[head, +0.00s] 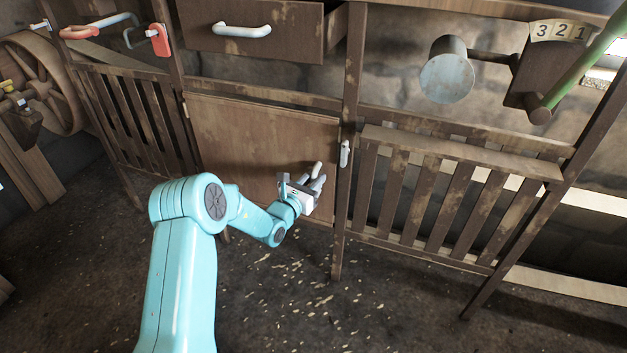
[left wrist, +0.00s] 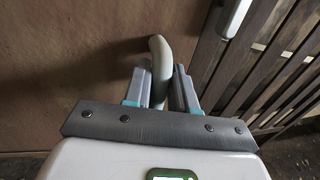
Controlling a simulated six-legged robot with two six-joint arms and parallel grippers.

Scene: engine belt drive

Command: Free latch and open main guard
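The main guard (head: 245,140) is a flat brown wooden panel in the middle of the head view. It looks closed, its right edge close to the post. A pale grey latch (head: 345,153) sits upright on that post, beside the panel; it also shows in the left wrist view (left wrist: 236,18). A pale curved handle (head: 317,169) is on the panel's right side. My left gripper (head: 311,184) is at this handle. In the left wrist view, the handle (left wrist: 158,58) stands between the two fingers (left wrist: 162,90), which look closed on it. My right gripper is not in view.
A slatted guard (head: 430,200) stands right of the post, another slatted panel (head: 125,115) at left. A drawer (head: 255,30) with a white handle is above. A grey cylinder (head: 447,75) and a green bar (head: 585,65) are upper right. The floor (head: 290,300) in front is clear.

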